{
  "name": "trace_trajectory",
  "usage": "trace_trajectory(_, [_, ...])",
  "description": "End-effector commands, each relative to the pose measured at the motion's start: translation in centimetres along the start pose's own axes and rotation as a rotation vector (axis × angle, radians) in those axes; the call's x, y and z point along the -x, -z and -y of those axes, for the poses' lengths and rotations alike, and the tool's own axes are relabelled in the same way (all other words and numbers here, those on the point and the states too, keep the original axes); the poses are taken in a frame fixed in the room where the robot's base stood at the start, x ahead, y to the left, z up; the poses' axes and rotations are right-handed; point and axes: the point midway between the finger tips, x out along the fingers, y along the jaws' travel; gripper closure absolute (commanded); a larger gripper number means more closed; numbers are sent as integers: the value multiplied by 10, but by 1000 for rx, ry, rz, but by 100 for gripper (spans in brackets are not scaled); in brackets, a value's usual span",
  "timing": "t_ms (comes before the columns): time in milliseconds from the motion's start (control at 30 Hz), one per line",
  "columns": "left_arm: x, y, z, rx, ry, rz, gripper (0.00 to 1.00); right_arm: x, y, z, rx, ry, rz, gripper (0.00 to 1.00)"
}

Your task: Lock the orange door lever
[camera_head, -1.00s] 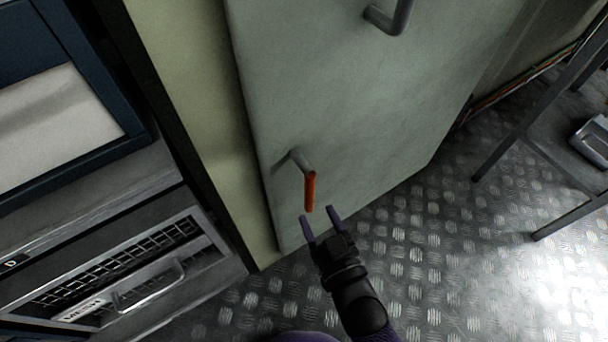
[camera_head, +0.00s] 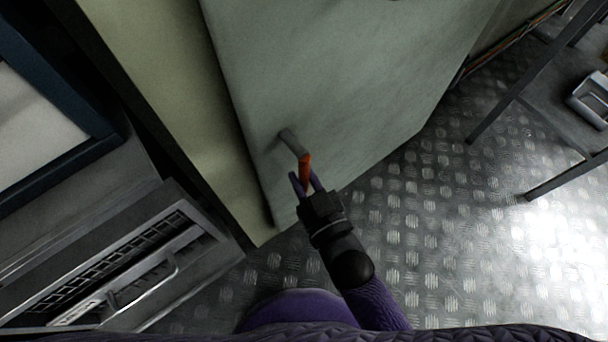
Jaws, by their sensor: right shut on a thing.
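The orange door lever (camera_head: 305,166) sticks out from the lower part of a pale green door (camera_head: 330,80). Its grey shank (camera_head: 289,137) meets the door, and its orange grip points down in the picture. My right gripper (camera_head: 304,182) has its purple fingers on both sides of the orange grip, shut on its lower end. The fingers hide part of that end. My left gripper is not in view.
A grey vented cabinet with a handle (camera_head: 145,285) stands at the left, below a dark blue frame (camera_head: 110,150). A metal stand (camera_head: 545,115) is at the right. The tread-plate floor (camera_head: 430,230) between is clear.

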Motion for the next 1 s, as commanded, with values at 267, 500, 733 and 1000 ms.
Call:
trace_trajectory(267, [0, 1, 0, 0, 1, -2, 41, 0, 0, 0, 0, 0, 0, 100])
trace_trajectory(500, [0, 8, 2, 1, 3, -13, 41, 0, 0, 0, 0, 0, 0, 100])
trace_trajectory(733, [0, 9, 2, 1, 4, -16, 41, 0, 0, 0, 0, 0, 0, 100])
trace_trajectory(1000, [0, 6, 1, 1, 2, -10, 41, 0, 0, 0, 0, 0, 0, 100])
